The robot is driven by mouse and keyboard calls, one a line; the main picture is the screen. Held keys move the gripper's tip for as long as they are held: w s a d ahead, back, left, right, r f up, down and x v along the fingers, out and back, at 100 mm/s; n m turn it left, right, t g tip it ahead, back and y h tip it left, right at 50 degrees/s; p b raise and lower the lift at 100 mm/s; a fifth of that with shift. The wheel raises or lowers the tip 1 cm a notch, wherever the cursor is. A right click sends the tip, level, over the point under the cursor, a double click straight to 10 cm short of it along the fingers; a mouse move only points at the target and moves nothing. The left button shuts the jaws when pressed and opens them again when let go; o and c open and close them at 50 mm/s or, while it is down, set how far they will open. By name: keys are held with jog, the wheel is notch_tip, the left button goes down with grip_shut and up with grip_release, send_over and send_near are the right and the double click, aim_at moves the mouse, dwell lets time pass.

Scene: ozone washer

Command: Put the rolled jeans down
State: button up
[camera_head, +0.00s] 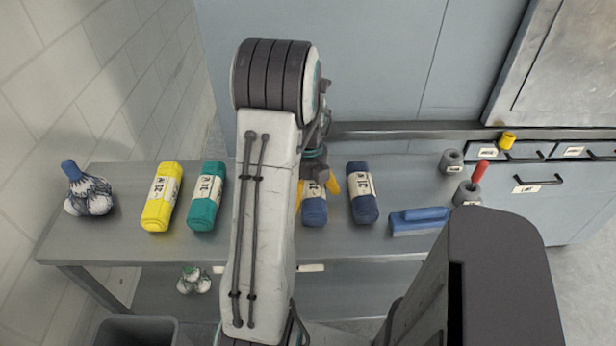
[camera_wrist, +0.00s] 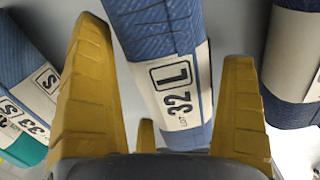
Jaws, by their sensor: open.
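A blue rolled pair of jeans (camera_head: 314,212) with a cream label lies on the grey table, partly hidden by my arm. In the wrist view the same roll (camera_wrist: 155,28) shows a label reading "L 32". My gripper (camera_head: 317,186) is open, its yellow fingers on either side of this roll. In the wrist view my gripper (camera_wrist: 164,45) shows a gap between each finger and the roll. Whether the roll rests fully on the table is hard to tell.
A darker blue roll (camera_head: 362,205) lies close on the right, with a blue brush (camera_head: 420,220) beyond. Left are teal (camera_head: 203,212) and yellow (camera_head: 158,215) rolls and a tied bundle (camera_head: 88,198). The wrist view shows another blue roll (camera_wrist: 15,55) on the left.

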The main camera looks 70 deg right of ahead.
aim_at(308, 185)
notch_tip(308, 185, up, 12)
jog(key=shift+f+b, duration=0.2)
jog(key=shift+b, duration=1)
jog(key=shift+w+a+r+n, duration=0.15)
jog(key=shift+w+r+n, duration=0.05)
jog(key=shift+w+n, duration=0.2)
jog(key=w+a+r+n+t+h, duration=0.1)
jog(key=w+a+n, duration=0.7)
jog(key=a+n, duration=0.3)
jog(key=w+a+r+n, duration=0.2)
jog(key=w+a+n, duration=0.65)
jog(key=n, duration=0.45)
jog(key=s+a+f+n+t, duration=0.1)
jog(key=s+a+n, duration=0.1)
jog(key=a+n, duration=0.7)
jog(key=s+a+f+n+t+y, duration=0.1)
jog(key=s+a+n, duration=0.1)
jog(key=a+n, duration=0.8)
jog(key=n, duration=0.6)
jog(key=shift+f+n, duration=0.3)
jog(key=shift+f, duration=0.1)
jog(key=shift+r+p, duration=0.45)
jog(key=shift+r, duration=0.1)
